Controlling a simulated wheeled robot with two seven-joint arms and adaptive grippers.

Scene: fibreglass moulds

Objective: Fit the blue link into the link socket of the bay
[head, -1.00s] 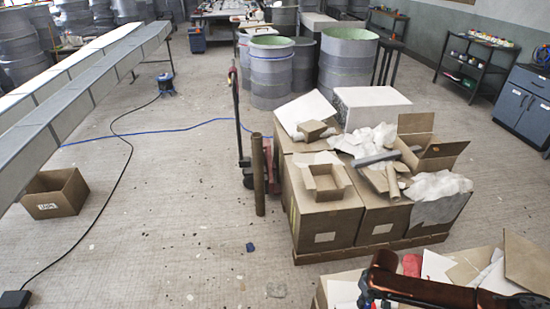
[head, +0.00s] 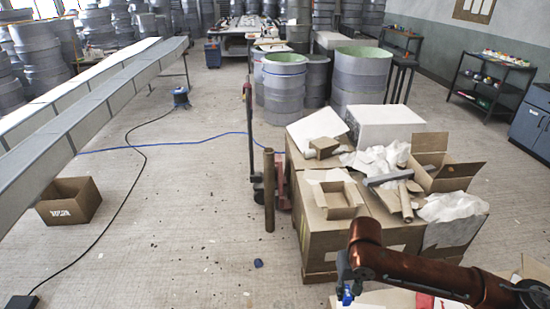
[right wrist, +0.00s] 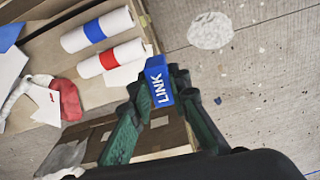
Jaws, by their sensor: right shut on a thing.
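The blue link (right wrist: 158,82) is a small blue block with white "LINK" lettering. In the right wrist view my right gripper (right wrist: 156,92) is shut on it, with a green finger at each side. In the head view my right arm comes in from the lower right, and the right gripper (head: 345,290) is small at its end, with blue showing there. The link is held above a box or crate top and the floor. I cannot make out a link socket or the bay in either view. My left gripper is out of view.
Cardboard boxes (head: 400,236) on a pallet stand just beyond my right arm, with paper and tubes on top. The right wrist view shows a roll with a blue band (right wrist: 96,30) and one with a red band (right wrist: 110,58). Floor to the left is open, crossed by cables.

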